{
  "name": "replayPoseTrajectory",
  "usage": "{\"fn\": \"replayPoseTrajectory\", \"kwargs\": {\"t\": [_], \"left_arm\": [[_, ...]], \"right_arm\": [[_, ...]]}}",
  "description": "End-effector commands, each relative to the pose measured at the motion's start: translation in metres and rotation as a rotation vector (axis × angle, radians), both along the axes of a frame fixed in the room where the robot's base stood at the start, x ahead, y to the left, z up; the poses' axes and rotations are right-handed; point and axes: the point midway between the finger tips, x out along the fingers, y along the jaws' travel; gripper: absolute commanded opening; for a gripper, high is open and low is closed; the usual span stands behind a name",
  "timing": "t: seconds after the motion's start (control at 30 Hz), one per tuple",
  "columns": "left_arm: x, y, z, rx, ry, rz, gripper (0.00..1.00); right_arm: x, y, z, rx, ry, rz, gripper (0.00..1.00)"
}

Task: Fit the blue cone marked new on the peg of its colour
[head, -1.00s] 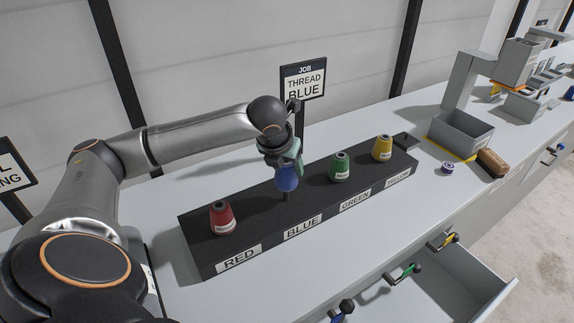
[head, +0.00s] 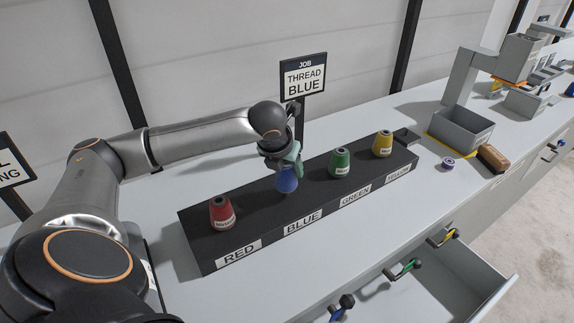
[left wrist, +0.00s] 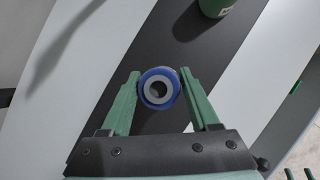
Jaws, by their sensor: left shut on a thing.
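The blue cone (head: 287,181) is upright over the BLUE place of the black peg rack (head: 253,204). Its base is at or very near the rack top, and no peg shows beneath it. My left gripper (head: 285,160) comes from above and is shut on the blue cone. In the left wrist view the blue cone (left wrist: 159,88) shows end-on, with an open hole in its top, between the two green fingers (left wrist: 158,97). No marking on the blue cone can be read. My right gripper is not in view.
On the rack, a red cone (head: 222,213) stands left, and a green cone (head: 340,163) and yellow cone (head: 383,144) right. A sign (head: 303,76) reads THREAD BLUE. A grey bin (head: 461,133), purple spool (head: 448,164) and brown block (head: 492,158) lie right. A drawer (head: 455,285) stands open.

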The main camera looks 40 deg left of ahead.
Motion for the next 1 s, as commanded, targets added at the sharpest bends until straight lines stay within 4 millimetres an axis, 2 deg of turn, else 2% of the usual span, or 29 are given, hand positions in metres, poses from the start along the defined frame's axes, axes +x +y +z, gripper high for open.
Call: {"fn": "replayPoseTrajectory", "kwargs": {"t": [1.0], "left_arm": [[0.0, 0.0, -0.026, 0.0, -0.001, 0.0, 0.03]], "right_arm": [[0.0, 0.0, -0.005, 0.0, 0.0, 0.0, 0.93]]}}
